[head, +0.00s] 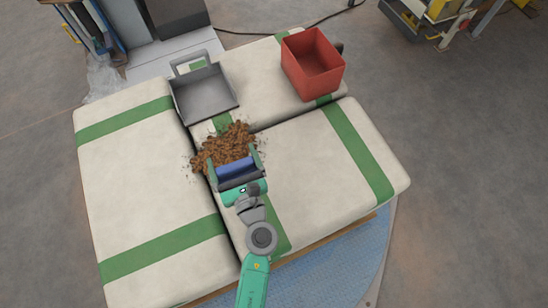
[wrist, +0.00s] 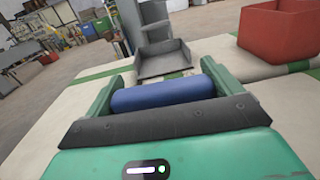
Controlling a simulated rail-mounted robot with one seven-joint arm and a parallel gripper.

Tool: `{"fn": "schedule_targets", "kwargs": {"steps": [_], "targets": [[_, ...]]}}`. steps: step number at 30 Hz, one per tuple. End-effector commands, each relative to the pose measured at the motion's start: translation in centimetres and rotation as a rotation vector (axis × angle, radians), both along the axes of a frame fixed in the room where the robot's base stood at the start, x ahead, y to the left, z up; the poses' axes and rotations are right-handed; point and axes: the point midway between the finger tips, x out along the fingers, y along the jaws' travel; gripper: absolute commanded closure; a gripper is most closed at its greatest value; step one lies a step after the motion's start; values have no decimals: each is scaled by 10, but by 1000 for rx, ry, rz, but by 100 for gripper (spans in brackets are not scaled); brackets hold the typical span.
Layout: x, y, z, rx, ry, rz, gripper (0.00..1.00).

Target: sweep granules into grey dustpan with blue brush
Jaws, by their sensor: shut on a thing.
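A blue brush (head: 236,168) is held between the two green fingers of my gripper (head: 238,163), which is shut on it; its handle also shows in the wrist view (wrist: 163,94). The brush's lower part is hidden. A heap of brown granules (head: 228,142) lies on the sacks just beyond the brush, with loose bits scattered to its left. I cannot tell whether the brush touches the heap. The grey dustpan (head: 204,95) lies beyond the heap, slightly left, its open side facing the granules. It also shows in the wrist view (wrist: 162,62).
A red open box (head: 312,65) stands on the sacks at the back right. The pale sacks (head: 140,185) with green stripes form the surface, with seams between them. The left and right sacks are clear. A grey machine stands behind the dustpan.

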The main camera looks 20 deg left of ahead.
Motion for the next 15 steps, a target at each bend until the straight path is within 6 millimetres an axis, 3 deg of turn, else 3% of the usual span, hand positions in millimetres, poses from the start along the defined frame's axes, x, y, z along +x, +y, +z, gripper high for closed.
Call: {"fn": "schedule_targets", "kwargs": {"steps": [3, 9, 15], "targets": [[-9, 18, -4, 6, -7, 52, 43], [-12, 23, -7, 7, -9, 66, 43], [-11, 22, -37, 6, -8, 64, 43]]}}
